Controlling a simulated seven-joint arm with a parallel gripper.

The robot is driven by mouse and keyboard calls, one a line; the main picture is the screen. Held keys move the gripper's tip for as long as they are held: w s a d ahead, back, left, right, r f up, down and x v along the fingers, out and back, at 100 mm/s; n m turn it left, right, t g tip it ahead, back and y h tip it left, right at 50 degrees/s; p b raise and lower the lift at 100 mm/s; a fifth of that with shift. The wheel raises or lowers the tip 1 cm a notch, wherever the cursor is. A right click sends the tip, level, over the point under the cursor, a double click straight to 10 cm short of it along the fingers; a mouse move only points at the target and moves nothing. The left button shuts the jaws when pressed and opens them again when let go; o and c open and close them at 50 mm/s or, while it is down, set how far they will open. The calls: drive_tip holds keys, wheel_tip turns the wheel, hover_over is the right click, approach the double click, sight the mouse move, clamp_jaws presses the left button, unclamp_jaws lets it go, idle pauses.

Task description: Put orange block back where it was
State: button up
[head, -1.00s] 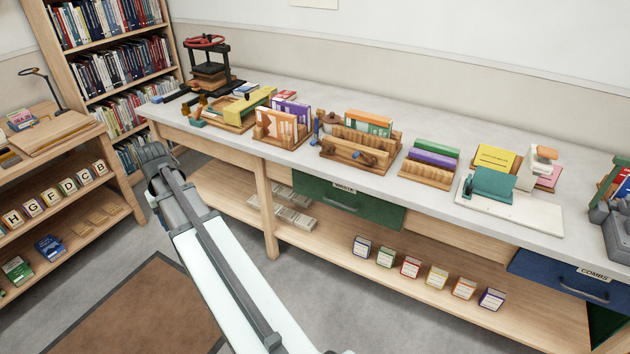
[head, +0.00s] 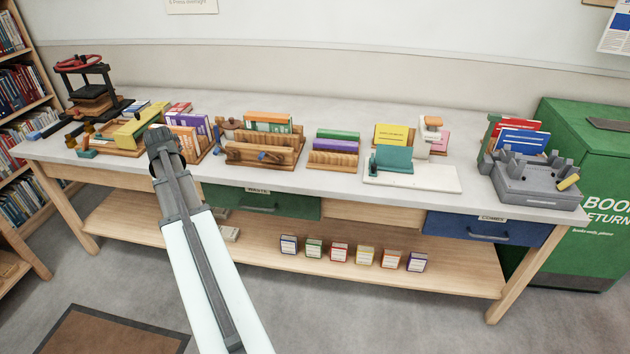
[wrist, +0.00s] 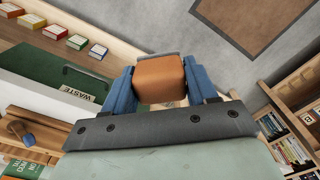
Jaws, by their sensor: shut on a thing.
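The orange block (wrist: 160,79) is between the two blue fingers of my gripper (wrist: 162,88) in the wrist view. The fingers are shut on its sides, and a floor and a brown mat show beyond it. In the head view my arm's end stands in front of the bench (head: 345,190), left of the green waste drawer (head: 262,202). There the fingers and the block are hidden from sight. The waste drawer also shows in the wrist view (wrist: 45,85), left of the gripper.
Wooden racks of books (head: 262,150) and a white board with a teal piece (head: 410,176) line the bench top. Several small coloured boxes (head: 338,252) stand on the lower shelf. A blue drawer (head: 485,228) and a green book return bin (head: 590,220) are at the right.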

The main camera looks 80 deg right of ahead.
drive_tip(key=s+d+m, duration=0.3)
drive_tip(key=s+d, duration=1)
drive_tip(key=s, duration=0.1)
drive_tip(key=m, duration=0.5)
approach(320, 180)
drive_tip(key=shift+d+f, duration=0.1)
drive_tip(key=shift+f, duration=2.9)
drive_tip(key=shift+f, duration=0.1)
drive_tip(key=o, duration=0.9)
drive_tip(key=shift+o, duration=0.2)
wheel_tip(320, 180, up, 12)
